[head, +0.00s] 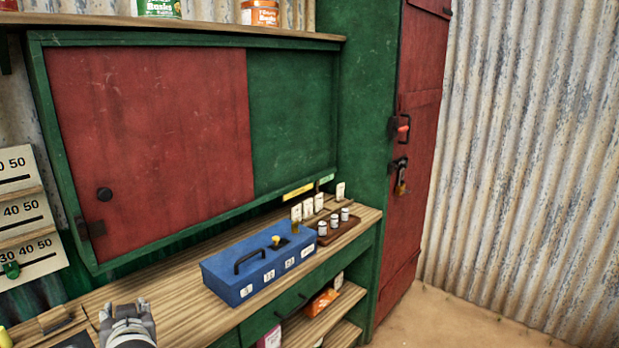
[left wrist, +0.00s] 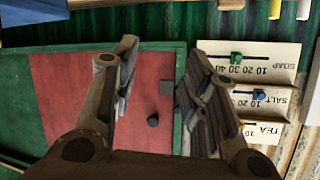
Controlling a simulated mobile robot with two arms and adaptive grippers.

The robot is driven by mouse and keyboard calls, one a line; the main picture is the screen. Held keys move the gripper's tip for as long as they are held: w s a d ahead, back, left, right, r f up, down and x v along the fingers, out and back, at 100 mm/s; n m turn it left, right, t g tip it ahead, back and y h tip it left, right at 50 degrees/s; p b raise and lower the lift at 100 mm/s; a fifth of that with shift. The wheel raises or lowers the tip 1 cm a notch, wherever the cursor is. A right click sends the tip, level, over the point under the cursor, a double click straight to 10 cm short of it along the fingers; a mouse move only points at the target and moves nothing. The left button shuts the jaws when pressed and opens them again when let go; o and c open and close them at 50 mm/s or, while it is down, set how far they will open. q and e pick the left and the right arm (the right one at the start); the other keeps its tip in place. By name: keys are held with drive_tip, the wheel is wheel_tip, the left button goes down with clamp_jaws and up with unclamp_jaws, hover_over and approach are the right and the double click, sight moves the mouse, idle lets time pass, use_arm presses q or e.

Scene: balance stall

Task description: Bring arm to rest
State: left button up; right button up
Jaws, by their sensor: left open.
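My left gripper (head: 128,312) shows at the bottom left of the head view, above the wooden counter (head: 180,300). In the left wrist view my left gripper (left wrist: 162,75) is open, with nothing held between its spread fingers. Beyond the fingers, that view shows the red sliding panel (left wrist: 85,100) and its dark round knob (left wrist: 152,120), upside down. The red panel (head: 160,120) covers the left part of the green-framed cabinet in the head view, beside a green panel (head: 290,110). My right gripper is not in view.
A blue box (head: 260,262) with a black handle stands on the counter. A wooden rack (head: 345,230) with small weights is behind it. Slider cards (head: 25,215) hang at left. A red door (head: 412,160) with a padlock (head: 400,180) stands right. Open floor lies at lower right.

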use_arm(q)
drive_tip(key=s+d+f+m+g+h, duration=0.25)
drive_tip(key=s+d+f, duration=0.25)
drive_tip(key=s+f, duration=0.4)
drive_tip(key=s+d+f+m+g+h, duration=0.25)
drive_tip(key=s+d+f, duration=0.35)
drive_tip(key=s, duration=0.4)
drive_tip(key=s+d+f+m+g+h, duration=0.2)
drive_tip(key=s+d+f+g+h, duration=0.15)
drive_tip(key=s+f, duration=0.6)
wheel_tip(320, 180, down, 25)
drive_tip(key=s, duration=0.2)
drive_tip(key=s+a+f+g, duration=0.1)
drive_tip(key=s+a+f, duration=0.2)
drive_tip(key=s+f, duration=1.2)
drive_tip(key=shift+s+f, duration=0.35)
drive_tip(key=shift+s, duration=0.55)
drive_tip(key=shift+g+y, duration=0.25)
drive_tip(key=shift+c, duration=0.6)
